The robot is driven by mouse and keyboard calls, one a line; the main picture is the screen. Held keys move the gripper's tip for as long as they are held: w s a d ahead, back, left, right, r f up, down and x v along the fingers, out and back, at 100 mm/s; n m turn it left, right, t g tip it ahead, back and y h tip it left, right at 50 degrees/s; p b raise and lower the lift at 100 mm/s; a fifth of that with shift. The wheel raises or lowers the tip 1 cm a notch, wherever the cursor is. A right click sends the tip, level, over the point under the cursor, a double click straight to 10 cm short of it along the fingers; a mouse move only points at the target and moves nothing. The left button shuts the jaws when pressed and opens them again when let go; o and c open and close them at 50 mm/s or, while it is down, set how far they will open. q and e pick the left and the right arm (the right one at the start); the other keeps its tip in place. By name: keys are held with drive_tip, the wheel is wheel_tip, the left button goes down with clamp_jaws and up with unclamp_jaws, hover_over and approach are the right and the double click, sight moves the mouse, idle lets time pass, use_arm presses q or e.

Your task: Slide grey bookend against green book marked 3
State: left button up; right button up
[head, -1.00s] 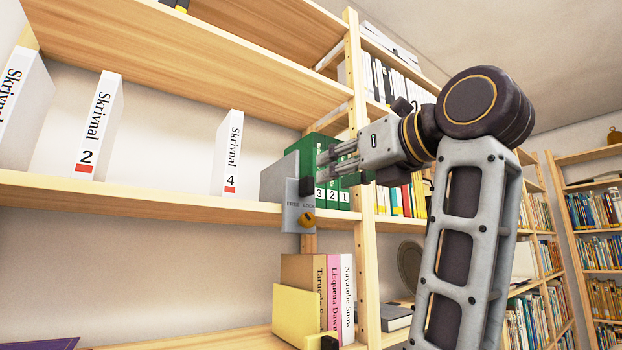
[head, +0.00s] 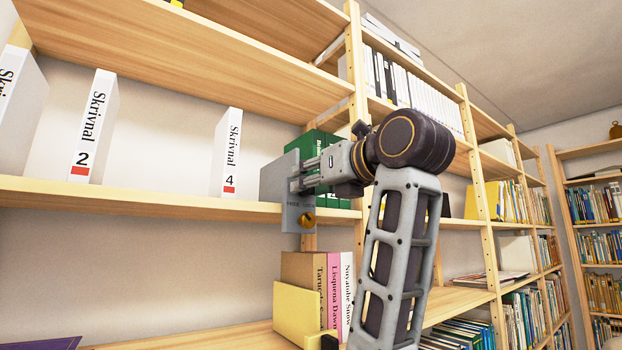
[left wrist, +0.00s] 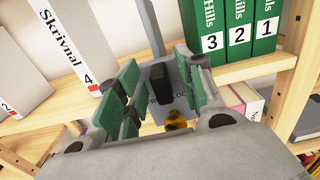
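The grey bookend (head: 278,181) stands upright on the middle shelf, with a front plate hanging over the shelf edge. The front plate carries a black handle (left wrist: 160,85) and a brass-coloured knob (head: 307,218). The green book marked 3 (left wrist: 210,32) stands to its right beside green books 2 and 1. In the left wrist view a gap shows between the bookend's upright plate and book 3. My left gripper (left wrist: 162,92) is open, with its green-padded fingers on either side of the black handle. Contact with the handle is unclear. My right gripper is not in view.
White Skrivnal volumes 4 (head: 227,155) and 2 (head: 94,130) stand apart on the same shelf to the left. A wooden upright (head: 357,90) is right of the green books. Books beside a yellow bookend (head: 301,314) stand on the shelf below.

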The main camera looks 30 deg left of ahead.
use_arm(q)
drive_tip(key=shift+a, duration=0.1)
drive_tip(key=shift+c, duration=0.5)
clamp_jaws()
drive_tip(key=shift+a, duration=0.1)
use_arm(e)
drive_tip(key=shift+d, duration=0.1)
